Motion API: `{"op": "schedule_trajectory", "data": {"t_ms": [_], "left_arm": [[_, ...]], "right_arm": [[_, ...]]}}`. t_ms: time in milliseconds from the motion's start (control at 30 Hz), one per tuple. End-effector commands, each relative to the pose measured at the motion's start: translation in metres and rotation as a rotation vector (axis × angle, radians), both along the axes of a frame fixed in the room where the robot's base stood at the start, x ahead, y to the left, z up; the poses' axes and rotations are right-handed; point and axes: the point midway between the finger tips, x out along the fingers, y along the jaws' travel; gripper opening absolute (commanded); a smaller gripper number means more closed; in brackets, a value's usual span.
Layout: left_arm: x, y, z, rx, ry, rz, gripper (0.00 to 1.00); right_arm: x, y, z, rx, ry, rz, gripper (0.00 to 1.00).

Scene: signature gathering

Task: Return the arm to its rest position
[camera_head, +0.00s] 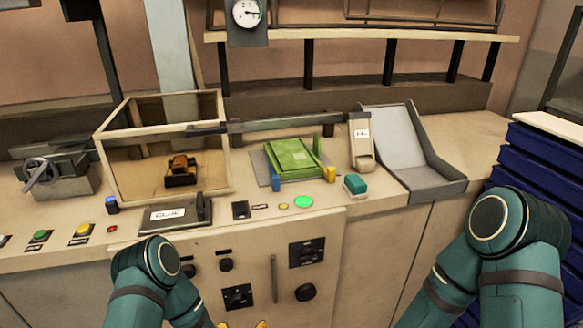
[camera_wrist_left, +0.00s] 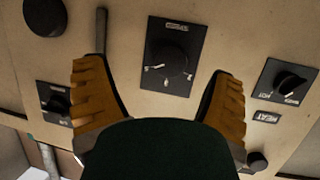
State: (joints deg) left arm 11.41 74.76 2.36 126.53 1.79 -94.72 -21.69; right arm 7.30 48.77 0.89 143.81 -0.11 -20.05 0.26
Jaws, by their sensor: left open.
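My left arm (camera_head: 150,270) is teal and hangs down in front of the console at the bottom of the head view. Only the orange tips of my left gripper (camera_head: 243,325) show at the bottom edge there. In the left wrist view, the left gripper (camera_wrist_left: 156,75) is open, its two orange-padded fingers wide apart with nothing between them. They face the console's front panel (camera_wrist_left: 130,75), and a black dial plate (camera_wrist_left: 168,58) shows beyond the gap. My right arm (camera_head: 500,260) is at the lower right of the head view; its gripper is out of view.
On the console top (camera_head: 260,218) stand an open-framed box (camera_head: 160,185) with a small brown object (camera_head: 181,172), a green block (camera_head: 292,158), a teal button block (camera_head: 355,184) and a grey chute (camera_head: 400,140). Blue stacked crates (camera_head: 545,165) stand at the right. Knobs (camera_head: 305,292) protrude from the front panel.

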Motion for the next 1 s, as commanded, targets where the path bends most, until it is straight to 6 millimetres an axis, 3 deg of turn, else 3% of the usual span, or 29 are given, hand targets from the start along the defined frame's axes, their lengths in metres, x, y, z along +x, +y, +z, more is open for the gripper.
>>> {"op": "schedule_trajectory", "data": {"t_ms": [133,267,600,700,800,1000], "left_arm": [[-0.014,-0.013,-0.003,-0.126,0.219,-0.079,0.84],[-0.04,-0.025,-0.005,-0.227,0.432,-0.131,0.84],[-0.137,-0.042,0.014,-0.403,0.949,-0.188,0.84],[-0.155,-0.043,0.02,-0.422,1.032,-0.187,0.84],[-0.165,-0.044,0.023,-0.432,1.075,-0.187,0.84],[-0.165,-0.044,0.023,-0.432,1.08,-0.187,0.84]], "right_arm": [[0.0,0.0,0.0,0.0,0.0,0.0,0.47],[0.0,0.0,0.0,0.0,0.0,0.0,0.47],[0.0,0.0,0.0,0.0,0.0,0.0,0.47],[0.0,0.0,0.0,0.0,0.0,0.0,0.47],[0.0,0.0,0.0,0.0,0.0,0.0,0.47],[0.0,0.0,0.0,0.0,0.0,0.0,0.47]]}}
